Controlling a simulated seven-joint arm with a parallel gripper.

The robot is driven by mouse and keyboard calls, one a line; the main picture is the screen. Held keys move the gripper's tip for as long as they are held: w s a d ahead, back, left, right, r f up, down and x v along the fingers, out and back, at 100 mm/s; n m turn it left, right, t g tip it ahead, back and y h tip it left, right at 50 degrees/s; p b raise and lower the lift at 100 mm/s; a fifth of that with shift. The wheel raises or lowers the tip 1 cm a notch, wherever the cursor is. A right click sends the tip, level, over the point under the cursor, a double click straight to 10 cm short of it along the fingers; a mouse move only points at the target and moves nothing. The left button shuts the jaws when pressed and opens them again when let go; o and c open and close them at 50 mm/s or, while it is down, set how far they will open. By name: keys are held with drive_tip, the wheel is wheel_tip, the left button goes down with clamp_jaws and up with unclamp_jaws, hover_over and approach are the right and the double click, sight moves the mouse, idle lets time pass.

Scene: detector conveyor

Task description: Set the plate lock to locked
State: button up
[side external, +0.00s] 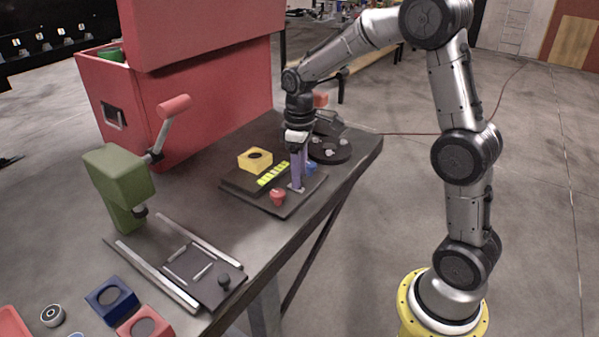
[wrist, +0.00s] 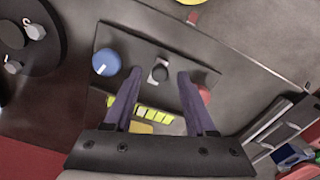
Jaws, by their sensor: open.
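My gripper (side external: 297,186) is over the dark control plate (side external: 258,201) on the table, pointing down. In the wrist view its two purple fingers (wrist: 160,78) are apart. A small dark knob with a lighter top (wrist: 160,71) shows between the fingertips, on the plate (wrist: 133,43); I cannot tell whether they touch it. In the side view the fingers hide this knob. No label shows which knob is the plate lock, and I cannot read a locked or unlocked position.
A blue knob (wrist: 106,62) and a red knob (wrist: 204,95) flank the fingers. A yellow-green strip (wrist: 154,113) and yellow block (side external: 255,159) are close by. A black turntable (side external: 329,152) is behind, a green press (side external: 120,180) and red box (side external: 190,115) at left.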

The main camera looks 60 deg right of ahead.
drive_tip(key=shift+f, duration=0.2)
clamp_jaws()
idle(1.4)
